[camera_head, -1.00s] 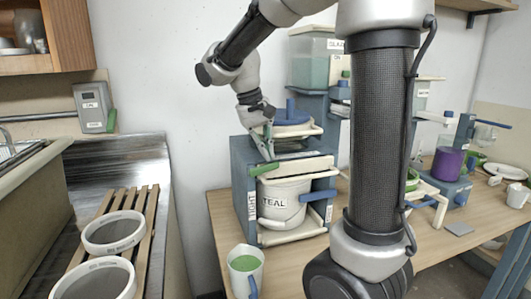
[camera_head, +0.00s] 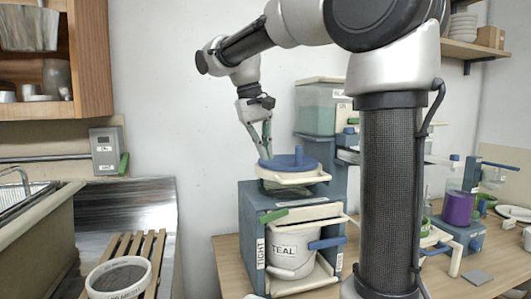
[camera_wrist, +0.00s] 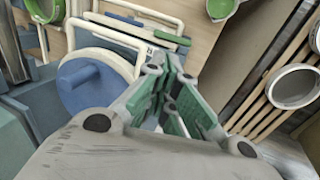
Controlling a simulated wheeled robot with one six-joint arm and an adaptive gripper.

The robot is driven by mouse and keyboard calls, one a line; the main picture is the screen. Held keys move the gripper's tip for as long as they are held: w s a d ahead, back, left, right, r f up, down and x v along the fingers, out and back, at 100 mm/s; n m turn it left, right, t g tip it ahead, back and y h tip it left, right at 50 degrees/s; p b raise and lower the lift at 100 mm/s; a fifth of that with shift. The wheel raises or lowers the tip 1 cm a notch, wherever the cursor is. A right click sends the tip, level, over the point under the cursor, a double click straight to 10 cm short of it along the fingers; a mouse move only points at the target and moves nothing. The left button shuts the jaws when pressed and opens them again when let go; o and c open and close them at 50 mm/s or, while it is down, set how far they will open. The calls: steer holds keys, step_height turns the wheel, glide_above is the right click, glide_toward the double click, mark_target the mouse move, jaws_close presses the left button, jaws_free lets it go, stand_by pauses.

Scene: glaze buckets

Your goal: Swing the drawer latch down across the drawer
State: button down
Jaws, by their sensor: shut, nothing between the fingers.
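A blue-grey cabinet (camera_head: 251,225) labelled TIGHT holds a white bucket (camera_head: 293,253) labelled TEAL on a cream drawer frame (camera_head: 308,285). A cream bar with a green end (camera_head: 273,216) lies nearly level across the top of the cabinet's front. A blue handle (camera_head: 327,243) sticks out at the right, before the bucket. Which is the latch is not certain. My gripper (camera_head: 265,150) is shut and empty, above the cabinet beside a blue round lid (camera_head: 288,163). In the wrist view my gripper (camera_wrist: 172,95) is apart from the green-ended bar (camera_wrist: 172,38).
A glaze tank (camera_head: 318,105) stands behind the cabinet. A slatted rack (camera_head: 150,250) with a sieve (camera_head: 118,278) is at left. The wall space left of my gripper is clear.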

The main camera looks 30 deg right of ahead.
glide_toward(274, 215)
steer(key=d+f, duration=0.1)
steer(key=f, duration=0.1)
steer(key=w+d+f, duration=0.1)
steer(key=f, duration=0.1)
steer(key=d+f, duration=0.1)
steer(key=d, duration=0.1)
steer(key=shift+w+f, duration=0.25)
steer(key=shift+f, duration=0.15)
steer(key=shift+d, duration=0.1)
